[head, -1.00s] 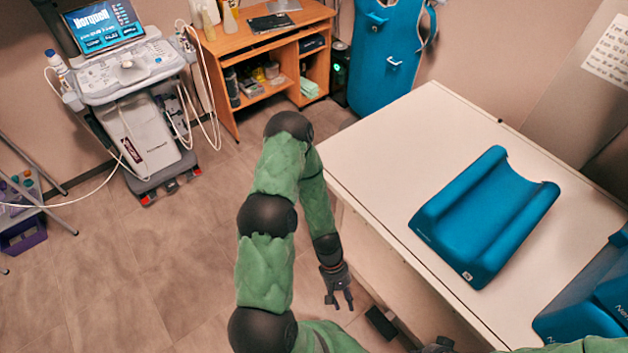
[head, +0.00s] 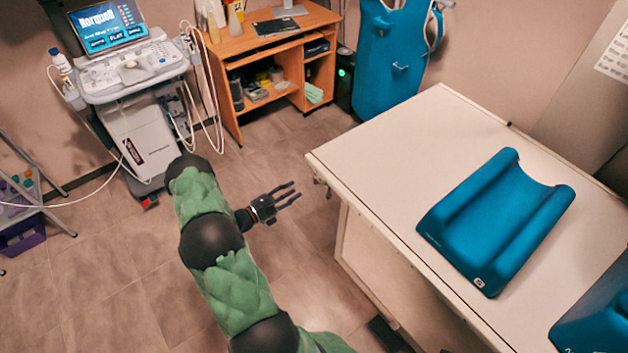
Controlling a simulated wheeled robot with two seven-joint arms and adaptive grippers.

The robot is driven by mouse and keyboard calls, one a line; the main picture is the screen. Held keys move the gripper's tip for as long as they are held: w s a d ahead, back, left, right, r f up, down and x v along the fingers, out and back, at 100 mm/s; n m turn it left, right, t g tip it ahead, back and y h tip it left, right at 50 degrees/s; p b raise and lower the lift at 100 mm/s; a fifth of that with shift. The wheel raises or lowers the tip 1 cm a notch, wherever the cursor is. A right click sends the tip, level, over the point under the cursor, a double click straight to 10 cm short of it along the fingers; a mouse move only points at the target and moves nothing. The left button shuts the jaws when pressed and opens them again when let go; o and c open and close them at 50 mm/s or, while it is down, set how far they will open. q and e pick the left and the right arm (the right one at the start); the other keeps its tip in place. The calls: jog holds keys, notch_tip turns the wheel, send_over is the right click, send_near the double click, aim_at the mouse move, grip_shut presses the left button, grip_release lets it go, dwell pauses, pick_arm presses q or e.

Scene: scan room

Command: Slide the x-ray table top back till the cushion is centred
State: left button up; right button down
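The white x-ray table top (head: 400,165) lies on its pale base (head: 375,265) at the right. A blue trough-shaped cushion (head: 500,215) rests on it, towards the right side of what shows. Part of a second blue cushion (head: 600,310) shows at the lower right edge. My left gripper (head: 296,190) is in front of the table's left corner, to its left in the picture. Its dark fingers are apart and empty, pointing right, and it does not touch the table. A small metal part (head: 320,182) sits under that corner. My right gripper is not in view.
An ultrasound cart (head: 135,90) and a wooden desk (head: 262,45) stand at the back. A blue apron (head: 392,50) hangs behind the table. A dark pedal-like block (head: 388,333) lies by the base.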

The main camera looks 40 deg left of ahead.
aim_at(314, 179)
pick_arm(q)
jog(key=w, duration=0.3)
jog(key=w+d+b, duration=0.1)
jog(key=w, duration=0.2)
jog(key=w+b, duration=0.1)
jog(key=w, duration=0.3)
jog(key=shift+d, duration=0.25)
grip_shut()
